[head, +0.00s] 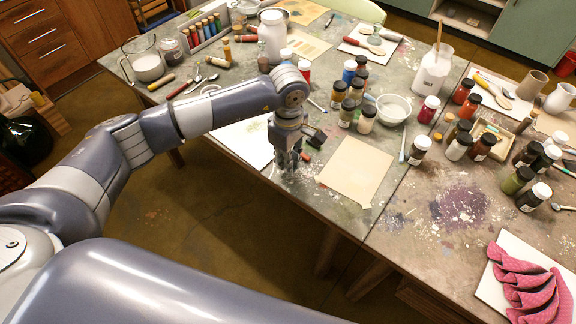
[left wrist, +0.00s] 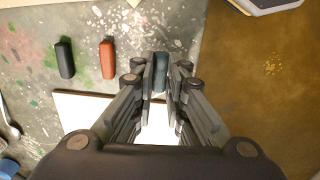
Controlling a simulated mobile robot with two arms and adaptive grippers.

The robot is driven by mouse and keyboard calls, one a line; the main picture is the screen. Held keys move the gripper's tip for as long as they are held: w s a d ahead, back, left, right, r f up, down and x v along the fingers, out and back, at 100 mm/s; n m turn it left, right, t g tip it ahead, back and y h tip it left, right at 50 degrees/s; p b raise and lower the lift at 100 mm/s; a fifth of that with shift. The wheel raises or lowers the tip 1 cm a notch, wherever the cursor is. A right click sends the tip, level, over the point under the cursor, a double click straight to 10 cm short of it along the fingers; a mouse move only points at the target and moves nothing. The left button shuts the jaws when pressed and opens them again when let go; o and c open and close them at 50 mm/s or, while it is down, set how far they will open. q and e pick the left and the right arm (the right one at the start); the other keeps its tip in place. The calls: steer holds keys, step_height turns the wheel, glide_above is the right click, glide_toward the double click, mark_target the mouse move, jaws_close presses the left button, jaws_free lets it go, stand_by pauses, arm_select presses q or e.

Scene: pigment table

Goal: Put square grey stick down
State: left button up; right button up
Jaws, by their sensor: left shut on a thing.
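The square grey stick (left wrist: 160,74), a small dark blue-grey piece, is clamped between the two fingers of my left gripper (left wrist: 160,80) in the left wrist view. In the head view my left gripper (head: 288,168) points down at the table's front edge, and the stick is hard to make out there. I cannot tell whether the stick touches the table. A red stick (left wrist: 107,59) and a black stick (left wrist: 65,58) lie on the table beside the gripper, apart from it. My right gripper is not in view.
A white sheet (head: 242,140) and a beige sheet (head: 355,170) lie either side of the gripper. Several jars, a white bowl (head: 392,108) and a white jug (head: 432,72) stand behind. Floor lies beyond the edge.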

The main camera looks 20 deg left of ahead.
arm_select(q)
steer(key=shift+f, duration=1)
steer(key=shift+f+b, duration=0.2)
steer(key=shift+b, duration=0.2)
steer(key=o, duration=0.7)
